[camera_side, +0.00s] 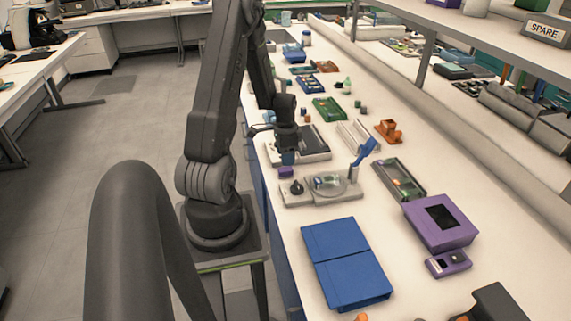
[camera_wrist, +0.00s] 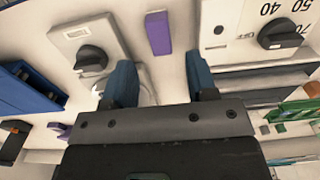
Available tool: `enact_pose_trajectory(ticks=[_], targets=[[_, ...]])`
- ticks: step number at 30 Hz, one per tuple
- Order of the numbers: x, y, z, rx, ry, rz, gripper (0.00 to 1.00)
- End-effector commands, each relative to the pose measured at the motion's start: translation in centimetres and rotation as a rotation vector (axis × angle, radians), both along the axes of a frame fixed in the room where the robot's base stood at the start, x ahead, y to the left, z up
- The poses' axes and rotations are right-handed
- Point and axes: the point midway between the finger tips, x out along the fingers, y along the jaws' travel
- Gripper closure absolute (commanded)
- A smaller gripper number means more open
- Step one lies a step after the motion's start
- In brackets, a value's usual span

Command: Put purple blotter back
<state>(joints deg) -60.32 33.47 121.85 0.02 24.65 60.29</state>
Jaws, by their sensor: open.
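A small purple block (camera_side: 286,172), which looks like the purple blotter, lies on the white bench just below my gripper. In the wrist view the purple block (camera_wrist: 158,33) lies flat between two grey-white knobbed devices, ahead of my fingertips. My gripper (camera_side: 287,157) points down over the bench's left edge. In the wrist view my gripper (camera_wrist: 161,76) has its two blue fingers spread apart with nothing between them. The block is apart from both fingers in that view. Its place of rest is not clear to me from these frames.
A grey device with a round dish (camera_side: 328,184) and a blue lever (camera_side: 364,151) stands right of the block. A dark-topped device (camera_side: 305,147) is behind it. A blue case (camera_side: 345,263) and a purple box (camera_side: 440,223) stand nearer the camera. Bare bench lies between them.

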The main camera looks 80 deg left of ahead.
Motion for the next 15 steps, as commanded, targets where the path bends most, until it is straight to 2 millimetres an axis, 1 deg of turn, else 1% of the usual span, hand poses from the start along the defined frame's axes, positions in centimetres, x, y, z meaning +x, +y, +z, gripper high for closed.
enact_pose_trajectory(ticks=[1,6,9,13,15], targets=[[0.0,0.1,1.3,0.005,-0.003,0.000,0.48],[0.0,0.0,4.6,0.004,-0.003,0.000,0.48],[0.0,0.1,6.0,0.003,-0.002,0.000,0.48],[0.0,0.0,7.1,0.002,-0.002,0.000,0.48],[0.4,-0.4,7.8,0.007,-0.005,-0.004,0.48]])
